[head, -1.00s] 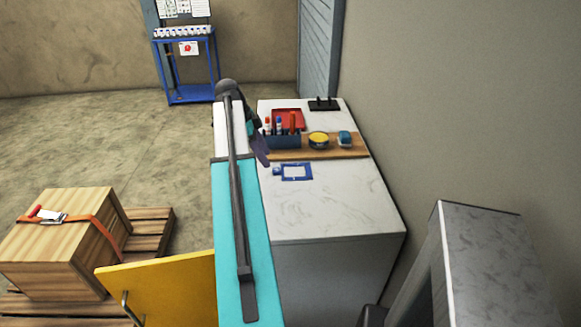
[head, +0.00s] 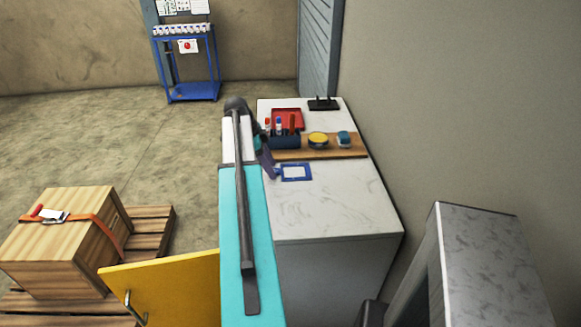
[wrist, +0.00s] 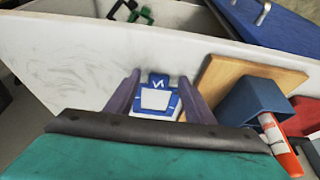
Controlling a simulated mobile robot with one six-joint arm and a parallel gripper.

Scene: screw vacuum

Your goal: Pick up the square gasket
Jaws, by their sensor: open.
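The square gasket (head: 297,180) is a blue square frame with an open middle, lying flat on the white worktop, in front of the wooden board. In the wrist view its blue tab (wrist: 158,81) with white marking points away from my gripper. My gripper (head: 268,163) is at the gasket's left side in the head view and covers its tab there. In the wrist view my gripper (wrist: 160,77) is open, with its purple fingers on either side of the gasket. Nothing is held, and I cannot tell the height above the worktop.
A blue bin (head: 284,142) with markers, a yellow-topped tin (head: 318,139) and a small blue-topped item (head: 344,138) stand on the wooden board (head: 357,149). A red tray (head: 288,113) and a black holder (head: 323,103) are behind. The front worktop (head: 325,212) is clear.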

